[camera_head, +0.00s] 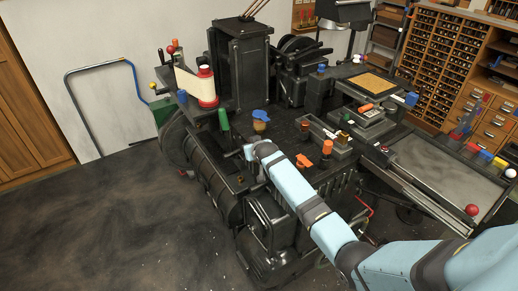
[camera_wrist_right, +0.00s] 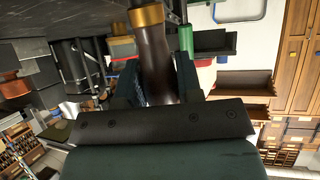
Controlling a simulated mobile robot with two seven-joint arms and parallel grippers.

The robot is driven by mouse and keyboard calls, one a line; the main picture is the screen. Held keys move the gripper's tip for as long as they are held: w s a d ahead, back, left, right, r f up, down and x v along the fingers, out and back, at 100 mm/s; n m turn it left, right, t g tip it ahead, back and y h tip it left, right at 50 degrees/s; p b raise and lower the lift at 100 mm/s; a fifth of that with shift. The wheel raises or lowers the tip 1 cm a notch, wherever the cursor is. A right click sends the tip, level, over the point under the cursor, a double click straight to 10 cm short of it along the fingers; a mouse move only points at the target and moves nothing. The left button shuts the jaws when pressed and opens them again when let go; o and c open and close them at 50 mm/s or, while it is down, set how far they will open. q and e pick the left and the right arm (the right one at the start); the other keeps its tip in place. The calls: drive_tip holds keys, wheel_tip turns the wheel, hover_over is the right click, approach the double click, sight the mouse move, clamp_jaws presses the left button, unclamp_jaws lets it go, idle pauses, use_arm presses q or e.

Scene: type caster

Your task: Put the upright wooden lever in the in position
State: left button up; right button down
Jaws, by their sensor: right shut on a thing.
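The wooden lever (camera_wrist_right: 155,58) shows in the right wrist view as a dark brown, rounded handle with a brass collar at its far end. My right gripper (camera_wrist_right: 155,88) is shut around the handle, one dark finger on each side. In the head view my right gripper (camera_head: 249,152) is at the near edge of the dark machine (camera_head: 285,128), at the end of my pale blue arm. The lever cannot be made out in the head view. My left gripper is in neither view.
A green handle (camera_head: 224,120) stands left of my right gripper, and a blue knob (camera_head: 261,115) is behind it. An orange lever (camera_head: 328,148) and an orange part (camera_head: 303,161) are to the right. Open floor (camera_head: 100,230) lies at the left.

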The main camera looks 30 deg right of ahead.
drive_tip(key=shift+w+f+g, duration=0.1)
drive_tip(key=shift+w+g, duration=0.4)
drive_tip(key=shift+w, duration=0.25)
drive_tip(key=c, duration=1.1)
unclamp_jaws()
drive_tip(key=o, duration=0.3)
drive_tip(key=shift+w+a, duration=0.1)
drive_tip(key=shift+f, duration=0.2)
drive_tip(key=v, duration=1.3)
drive_tip(key=shift+s+r, duration=0.25)
drive_tip(key=shift+s, duration=0.1)
